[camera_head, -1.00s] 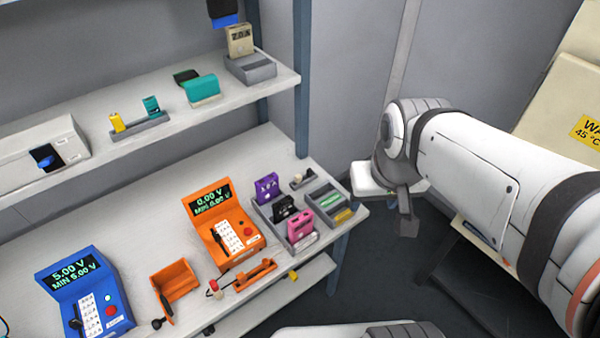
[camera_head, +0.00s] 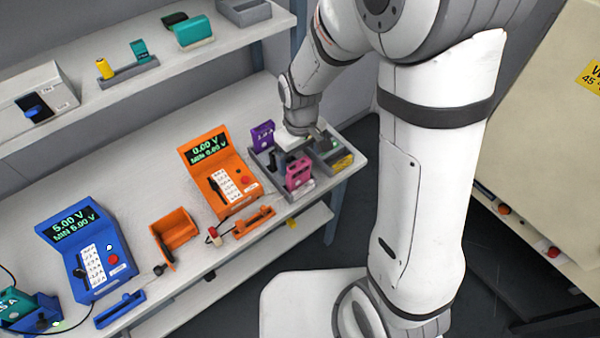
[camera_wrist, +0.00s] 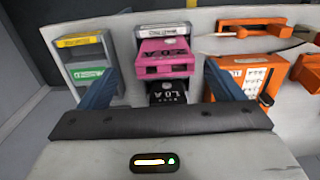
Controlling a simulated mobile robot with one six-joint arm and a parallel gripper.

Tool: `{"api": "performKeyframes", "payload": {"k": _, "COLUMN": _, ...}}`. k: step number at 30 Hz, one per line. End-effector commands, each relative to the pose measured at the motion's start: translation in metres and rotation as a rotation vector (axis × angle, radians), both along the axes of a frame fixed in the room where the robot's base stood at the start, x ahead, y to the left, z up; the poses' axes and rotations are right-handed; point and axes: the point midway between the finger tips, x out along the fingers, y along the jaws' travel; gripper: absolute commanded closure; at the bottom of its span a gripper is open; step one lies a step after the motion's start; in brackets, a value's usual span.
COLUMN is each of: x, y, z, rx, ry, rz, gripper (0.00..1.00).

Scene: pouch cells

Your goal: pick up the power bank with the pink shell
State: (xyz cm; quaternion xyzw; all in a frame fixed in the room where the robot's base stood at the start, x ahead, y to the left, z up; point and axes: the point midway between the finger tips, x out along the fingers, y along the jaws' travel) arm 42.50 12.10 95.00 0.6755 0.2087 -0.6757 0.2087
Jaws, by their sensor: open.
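The pink power bank (camera_head: 298,172) stands upright in a grey rack at the right end of the workbench. In the wrist view the pink power bank (camera_wrist: 165,57) appears between the two blue fingers, with free space on both sides. My gripper (camera_wrist: 160,72) is open and empty. In the head view my gripper (camera_head: 294,146) hangs over the rack, and its fingers are hidden. A black power bank (camera_wrist: 166,94) stands beside the pink one, on the side nearer my wrist. The purple power bank (camera_head: 262,134) stands at the rack's back left.
A tray with green and yellow labelled compartments (camera_wrist: 88,74) adjoins the rack. An orange tester (camera_head: 222,175) stands to the left, with an orange holder (camera_head: 174,236) beyond it. A blue tester (camera_head: 88,250) is further left. The upper shelf (camera_head: 200,58) runs above the bench.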

Motion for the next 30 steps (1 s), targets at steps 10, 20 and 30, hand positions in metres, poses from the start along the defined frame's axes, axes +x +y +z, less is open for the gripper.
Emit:
{"api": "performKeyframes", "payload": {"k": 10, "x": -0.002, "y": 0.006, "z": -0.040, "rx": -0.002, "ry": 0.005, "rz": -0.001, "gripper": 0.13}}
{"api": "performKeyframes", "payload": {"k": 20, "x": -0.001, "y": 0.005, "z": -0.057, "rx": 0.000, "ry": 0.000, "rz": -0.003, "gripper": 0.13}}
{"api": "performKeyframes", "payload": {"k": 30, "x": -0.001, "y": 0.005, "z": -0.057, "rx": 0.000, "ry": 0.000, "rz": -0.004, "gripper": 0.32}}
